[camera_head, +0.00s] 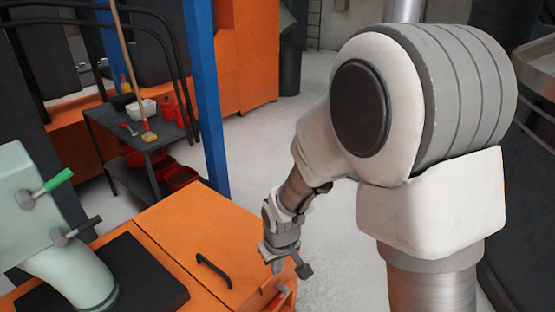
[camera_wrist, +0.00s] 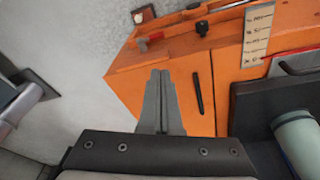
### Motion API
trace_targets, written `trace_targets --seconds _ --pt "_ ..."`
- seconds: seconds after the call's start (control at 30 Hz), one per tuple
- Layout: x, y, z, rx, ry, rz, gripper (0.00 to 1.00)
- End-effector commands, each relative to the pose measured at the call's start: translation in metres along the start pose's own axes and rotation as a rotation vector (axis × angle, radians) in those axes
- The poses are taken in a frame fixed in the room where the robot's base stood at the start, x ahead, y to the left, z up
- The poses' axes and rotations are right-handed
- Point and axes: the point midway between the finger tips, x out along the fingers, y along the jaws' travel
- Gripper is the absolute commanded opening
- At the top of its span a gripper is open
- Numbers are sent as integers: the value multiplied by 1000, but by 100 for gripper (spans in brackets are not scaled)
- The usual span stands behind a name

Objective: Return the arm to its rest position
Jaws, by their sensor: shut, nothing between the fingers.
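My arm bends from the large white shoulder down to the left in the head view. My gripper (camera_head: 288,266) hangs by the right edge of the orange cabinet (camera_head: 185,228) and points down. In the wrist view my gripper (camera_wrist: 160,76) shows two grey fingers pressed together with nothing between them. Beyond the fingers, the orange cabinet's top (camera_wrist: 224,68) carries a black bar handle (camera_wrist: 197,92). I cannot tell the exact gap between the fingertips and the cabinet.
A mint-green machine (camera_head: 75,268) with levers stands on a black mat (camera_head: 150,276) at the left. A dark cart (camera_head: 150,140) with red containers stands behind, beside a blue post (camera_head: 207,110). A red-headed tool (camera_wrist: 150,42) lies along the cabinet edge. Grey floor is open beyond the cabinet.

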Motion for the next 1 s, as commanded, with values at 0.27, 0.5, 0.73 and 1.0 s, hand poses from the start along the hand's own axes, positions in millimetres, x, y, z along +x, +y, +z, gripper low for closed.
trace_targets --seconds 0.27,0.5,0.73,1.0 --pt "-95 40 16 136 75 35 0" --pt "-164 61 49 247 133 62 0" --pt "-217 70 91 347 189 88 0" --pt "-256 67 139 444 246 113 0"
